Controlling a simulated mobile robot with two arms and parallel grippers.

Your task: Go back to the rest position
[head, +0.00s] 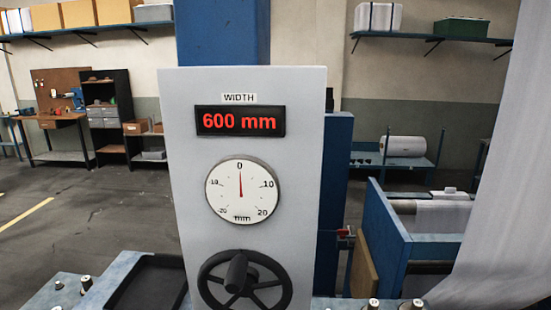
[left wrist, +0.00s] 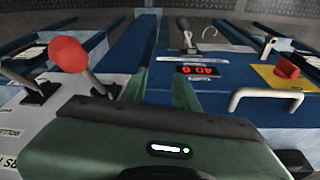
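In the head view a grey panel (head: 180,150) stands upright in front of me. Its width display (head: 240,121) reads 600 mm in red. A round dial (head: 242,191) below has its needle at 0. A black handwheel (head: 245,283) with a knob is at the panel's foot, cut off by the frame edge. Neither gripper shows in the head view. In the left wrist view my left gripper (left wrist: 160,78) has its green fingers apart, with blue machine parts seen between and behind them. It appears to hold nothing. My right gripper is not seen.
In the left wrist view there are a red-knobbed lever (left wrist: 68,56), a red button (left wrist: 287,66) on yellow, a white handle (left wrist: 266,96) and a small red display (left wrist: 198,69). In the head view white fabric (head: 500,200) hangs at right; open floor (head: 70,225) is at left.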

